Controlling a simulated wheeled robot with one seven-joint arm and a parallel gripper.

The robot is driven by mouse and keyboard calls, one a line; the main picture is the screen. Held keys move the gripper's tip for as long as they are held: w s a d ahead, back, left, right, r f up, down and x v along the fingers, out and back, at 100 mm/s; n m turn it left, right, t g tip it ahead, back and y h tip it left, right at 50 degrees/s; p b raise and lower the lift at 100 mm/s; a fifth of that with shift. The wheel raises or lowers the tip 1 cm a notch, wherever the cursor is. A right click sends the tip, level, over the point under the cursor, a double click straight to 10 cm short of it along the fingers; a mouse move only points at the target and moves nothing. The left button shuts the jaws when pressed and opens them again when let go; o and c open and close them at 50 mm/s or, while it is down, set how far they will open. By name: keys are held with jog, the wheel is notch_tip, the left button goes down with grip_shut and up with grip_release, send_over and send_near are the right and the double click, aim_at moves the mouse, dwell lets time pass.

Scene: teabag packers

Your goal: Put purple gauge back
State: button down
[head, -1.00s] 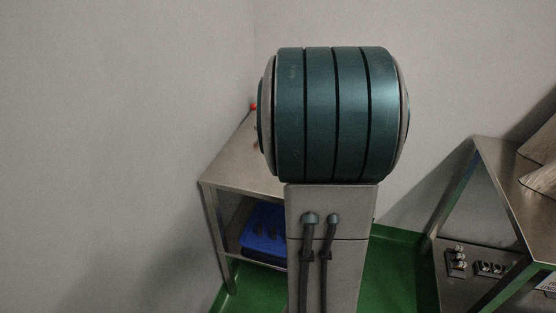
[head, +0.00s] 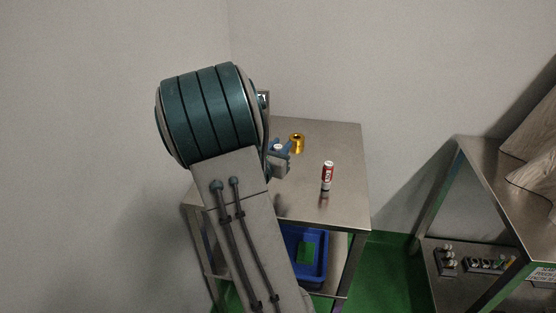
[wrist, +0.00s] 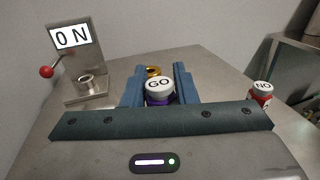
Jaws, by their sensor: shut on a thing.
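The purple gauge (wrist: 160,99) has a white top marked GO and stands between the two blue fingers of my gripper (wrist: 160,80) in the wrist view. The gripper is shut on it. In the head view my gripper (head: 278,150) is over the left part of the steel table, mostly hidden behind my arm. A brass ring-shaped part (wrist: 152,72) is just beyond the gauge; it also shows in the head view (head: 297,141). I cannot tell whether the gauge touches the table.
A red gauge (wrist: 263,92) with a white NO top stands to the right on the steel table (head: 345,140). An ON sign (wrist: 70,38) with a red-knobbed lever and a metal ring is at left. A blue bin (head: 318,262) sits below. Another table stands right.

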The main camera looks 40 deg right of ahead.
jog(key=shift+w+a+f, duration=0.2)
jog(key=shift+w+f, duration=0.1)
jog(key=shift+f, duration=0.1)
jog(key=shift+f+b, duration=0.4)
jog(key=shift+f, duration=1.4)
jog(key=shift+f, duration=0.2)
jog(key=c, duration=1.1)
grip_release()
jog(key=shift+c, duration=0.2)
jog(key=shift+r, duration=0.1)
